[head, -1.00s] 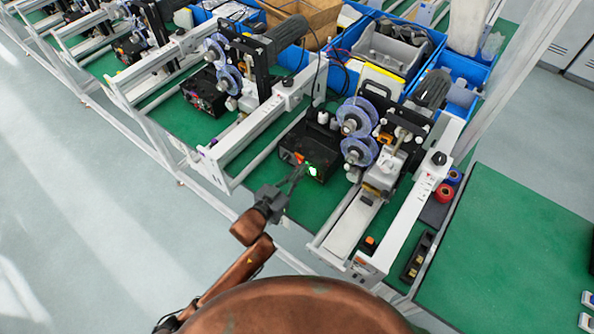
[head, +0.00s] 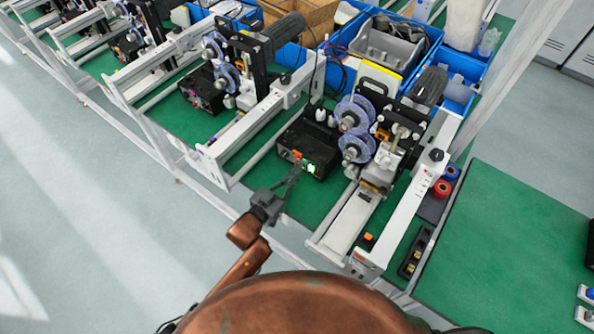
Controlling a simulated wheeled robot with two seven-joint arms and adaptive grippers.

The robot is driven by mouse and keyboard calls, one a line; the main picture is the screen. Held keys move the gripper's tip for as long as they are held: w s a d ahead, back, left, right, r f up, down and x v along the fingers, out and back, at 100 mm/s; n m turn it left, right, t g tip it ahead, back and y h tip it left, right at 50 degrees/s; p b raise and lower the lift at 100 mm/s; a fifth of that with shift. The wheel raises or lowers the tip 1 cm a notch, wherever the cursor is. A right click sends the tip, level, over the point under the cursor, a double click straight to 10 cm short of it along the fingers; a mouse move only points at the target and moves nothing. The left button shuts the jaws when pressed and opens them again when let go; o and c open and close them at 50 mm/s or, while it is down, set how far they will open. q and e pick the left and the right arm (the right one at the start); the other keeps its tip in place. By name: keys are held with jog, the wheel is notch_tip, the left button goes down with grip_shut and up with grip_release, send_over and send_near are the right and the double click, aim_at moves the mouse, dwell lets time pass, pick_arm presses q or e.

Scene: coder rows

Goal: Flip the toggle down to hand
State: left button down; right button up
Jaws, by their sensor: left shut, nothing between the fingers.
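A black control box (head: 309,142) stands on the green bench top beside the coder with the purple reels. Its front panel carries an orange part (head: 296,154) and a lit green display (head: 311,168). The toggle itself is too small to make out. My left gripper (head: 297,168) is shut and empty, its fingertips just in front of the panel near the orange part. I cannot tell whether the fingertips touch the panel. My right gripper is not in the picture.
The coder's purple reels (head: 354,114) and a white rail (head: 408,213) stand right of the box. Another white rail (head: 243,130) lies to its left. Blue bins (head: 456,70) stand behind.

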pick_arm(q)
jog(key=v, duration=1.1)
